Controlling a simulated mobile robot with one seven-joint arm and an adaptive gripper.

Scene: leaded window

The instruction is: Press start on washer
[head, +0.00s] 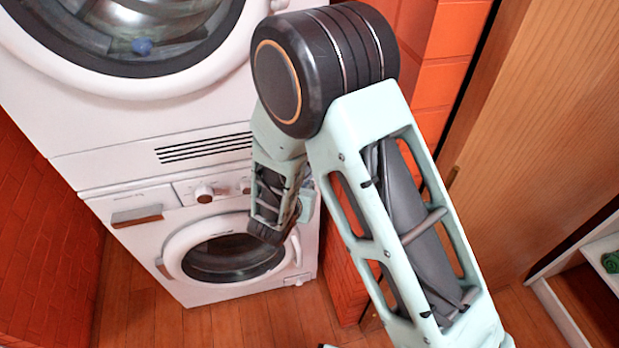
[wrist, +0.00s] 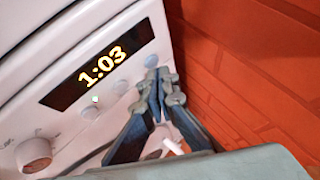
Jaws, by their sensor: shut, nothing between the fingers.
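The white washer (head: 165,262) stands below a stacked white machine in the head view. In the wrist view its control panel shows a black display (wrist: 100,75) reading 1:03, a round knob (wrist: 34,154) and a row of small round buttons (wrist: 122,86). A small light glows by the button nearest the knob. My gripper (wrist: 158,75) is shut and empty, its tips close to the button (wrist: 151,61) at the panel's right end. Whether they touch it I cannot tell. No start label is legible. In the head view my arm hides the panel's right part.
The stacked machine (head: 120,110) has a round glass door above. An orange brick wall (wrist: 245,70) lies just right of the panel. A wooden door or cabinet (head: 535,130) stands at the right in the head view. The wooden floor (head: 215,325) in front looks clear.

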